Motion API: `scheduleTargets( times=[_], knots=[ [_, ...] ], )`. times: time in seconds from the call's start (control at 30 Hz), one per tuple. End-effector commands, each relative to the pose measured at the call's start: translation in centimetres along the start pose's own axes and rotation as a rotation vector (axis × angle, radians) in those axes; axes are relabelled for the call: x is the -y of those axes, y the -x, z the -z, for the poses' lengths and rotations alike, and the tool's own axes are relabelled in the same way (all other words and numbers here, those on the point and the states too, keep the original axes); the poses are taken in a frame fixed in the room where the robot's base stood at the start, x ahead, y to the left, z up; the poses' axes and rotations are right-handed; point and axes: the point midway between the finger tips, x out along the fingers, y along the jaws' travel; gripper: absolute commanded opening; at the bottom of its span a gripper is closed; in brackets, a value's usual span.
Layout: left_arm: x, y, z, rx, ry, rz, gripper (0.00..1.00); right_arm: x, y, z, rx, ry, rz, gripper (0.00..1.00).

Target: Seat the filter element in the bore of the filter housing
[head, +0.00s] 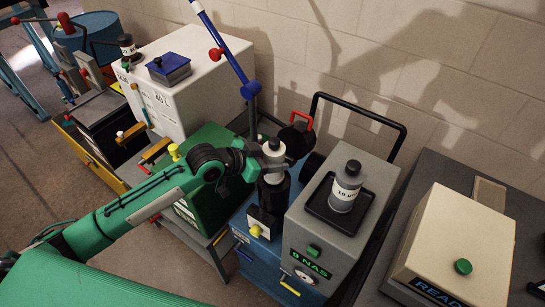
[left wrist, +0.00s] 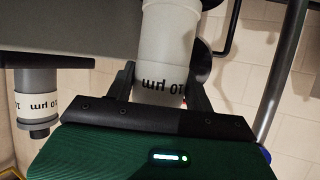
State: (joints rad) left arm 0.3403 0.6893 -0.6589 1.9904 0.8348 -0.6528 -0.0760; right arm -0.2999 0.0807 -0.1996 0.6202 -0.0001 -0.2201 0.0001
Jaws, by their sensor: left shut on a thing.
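My left gripper (head: 272,163) is shut on a pale filter element (head: 273,152) with a dark cap, held upright. Its "10 µm" label appears upside down between the fingers in the left wrist view (left wrist: 163,80). Directly below is a black cylindrical filter housing (head: 269,192) on the blue unit. The element's lower end is close to the housing's top; the gripper partly hides this, and I cannot tell whether it has entered the bore. A second "10 µm" filter element (head: 345,188) stands in a black tray (head: 318,203) to the right; it also shows in the left wrist view (left wrist: 34,101).
The grey box (head: 312,240) labelled "NAS" stands right of the housing. A black handle rail (head: 365,112) rises behind it. A blue lever (head: 228,52) and a dark round part with a red handle (head: 302,125) are close behind my gripper. A green box (head: 205,190) is at left.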

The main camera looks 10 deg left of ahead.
Motion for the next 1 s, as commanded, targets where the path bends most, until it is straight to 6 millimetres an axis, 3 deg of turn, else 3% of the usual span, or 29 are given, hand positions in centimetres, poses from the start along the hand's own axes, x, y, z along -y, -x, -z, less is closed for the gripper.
scheduleTargets(
  times=[1.0],
  knots=[
    [-0.02,-0.4,-0.83,0.0,0.0,0.0,0.22,0.18,-0.22,-0.04,0.0,0.0,0.002,0.36]
  ],
)
